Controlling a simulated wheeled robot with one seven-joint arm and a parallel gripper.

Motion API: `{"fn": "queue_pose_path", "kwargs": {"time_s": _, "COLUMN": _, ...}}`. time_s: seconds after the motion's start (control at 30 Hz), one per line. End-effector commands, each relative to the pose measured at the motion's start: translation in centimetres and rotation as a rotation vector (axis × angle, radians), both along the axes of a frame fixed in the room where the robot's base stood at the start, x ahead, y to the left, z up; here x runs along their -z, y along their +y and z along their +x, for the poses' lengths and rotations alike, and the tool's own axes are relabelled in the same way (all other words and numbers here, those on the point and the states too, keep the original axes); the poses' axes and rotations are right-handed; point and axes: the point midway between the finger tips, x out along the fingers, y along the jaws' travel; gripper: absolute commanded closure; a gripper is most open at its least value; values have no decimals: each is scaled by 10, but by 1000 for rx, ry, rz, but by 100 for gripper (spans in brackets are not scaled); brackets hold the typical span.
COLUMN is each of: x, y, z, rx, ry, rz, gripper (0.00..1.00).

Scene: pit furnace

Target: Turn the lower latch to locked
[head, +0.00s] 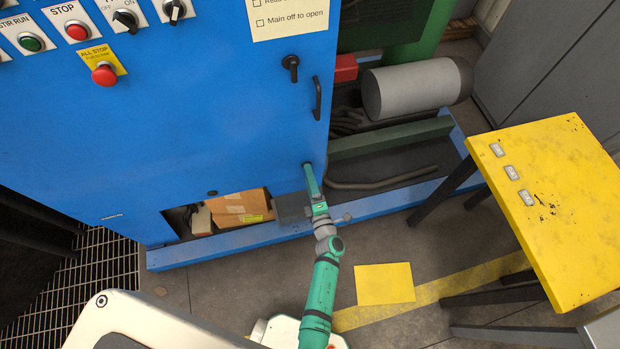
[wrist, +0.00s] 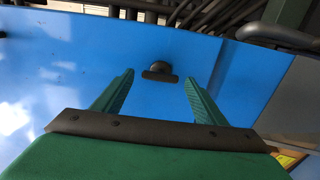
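The lower latch (wrist: 160,70) is a small black knob with a short crossbar on the blue cabinet door. In the wrist view it lies just beyond and between my two green fingertips, and its bar runs across the picture. My gripper (wrist: 159,80) is open, with a clear gap on each side of the latch; no contact shows. In the head view my gripper (head: 311,182) is at the lower right edge of the blue door and hides most of the lower latch. The upper latch (head: 291,66) is black, with its lever hanging down.
A black door handle (head: 317,98) sits above my gripper. A yellow table (head: 560,190) stands at right. A cardboard box (head: 238,205) lies in the cabinet's low opening. A grey cylinder (head: 415,88) is behind right. Yellow sheet (head: 385,284) lies on the floor.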

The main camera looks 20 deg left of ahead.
Motion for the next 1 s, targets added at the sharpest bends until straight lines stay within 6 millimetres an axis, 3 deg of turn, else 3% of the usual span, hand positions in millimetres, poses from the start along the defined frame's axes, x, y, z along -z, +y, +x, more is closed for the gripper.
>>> {"fn": "queue_pose_path", "kwargs": {"time_s": 0.37, "x": 0, "y": -4, "z": -4, "rx": 2, "ry": 2, "rz": 1, "gripper": 34}}
{"fn": "queue_pose_path", "kwargs": {"time_s": 0.8, "x": 1, "y": -45, "z": -66, "rx": 2, "ry": 3, "rz": 1, "gripper": 34}}
{"fn": "queue_pose_path", "kwargs": {"time_s": 1.0, "x": 0, "y": -58, "z": -84, "rx": 2, "ry": 1, "rz": 1, "gripper": 34}}
